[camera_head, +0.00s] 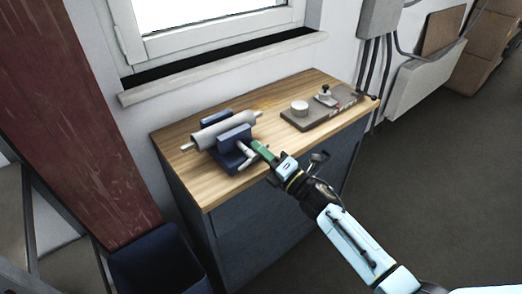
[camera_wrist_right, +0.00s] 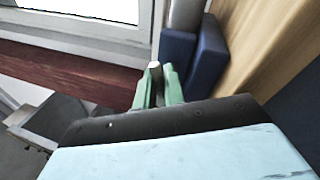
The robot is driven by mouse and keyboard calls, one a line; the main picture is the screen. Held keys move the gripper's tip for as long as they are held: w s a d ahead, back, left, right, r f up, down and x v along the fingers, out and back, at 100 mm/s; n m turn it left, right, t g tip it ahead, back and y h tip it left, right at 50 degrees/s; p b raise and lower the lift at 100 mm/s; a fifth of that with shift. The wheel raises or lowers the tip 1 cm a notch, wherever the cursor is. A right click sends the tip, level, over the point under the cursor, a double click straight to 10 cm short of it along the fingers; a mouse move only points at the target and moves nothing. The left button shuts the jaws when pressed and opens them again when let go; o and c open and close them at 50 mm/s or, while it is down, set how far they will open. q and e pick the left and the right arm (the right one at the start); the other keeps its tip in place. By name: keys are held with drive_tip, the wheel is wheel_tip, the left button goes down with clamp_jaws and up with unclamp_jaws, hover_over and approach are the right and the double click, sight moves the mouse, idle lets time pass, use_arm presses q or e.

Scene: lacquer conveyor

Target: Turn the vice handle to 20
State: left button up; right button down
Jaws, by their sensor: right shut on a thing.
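A blue vice (camera_head: 226,146) stands at the left end of the wooden bench top, with a grey metal cylinder (camera_head: 211,132) lying along its jaws. The vice handle (camera_head: 246,150) is a light bar at the vice's front right. My right gripper (camera_head: 258,148) reaches in from the lower right, its green fingers shut on the handle. In the right wrist view the handle's pale end (camera_wrist_right: 154,65) shows between the green fingers (camera_wrist_right: 160,88), beside the blue vice jaws (camera_wrist_right: 190,60). Any scale or number on the vice is too small to read. My left gripper is not in view.
The wooden bench top (camera_head: 285,93) has a grey plate (camera_head: 318,113) with small metal parts at its right. A window sill (camera_head: 220,66) runs behind. A dark blue bin (camera_head: 155,262) stands on the floor left of the bench. The floor at right is clear.

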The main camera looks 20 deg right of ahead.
drive_tip(key=c, duration=1.6)
unclamp_jaws()
drive_tip(key=shift+s, duration=0.1)
drive_tip(key=v, duration=1.3)
drive_tip(key=shift+s+d+f, duration=0.1)
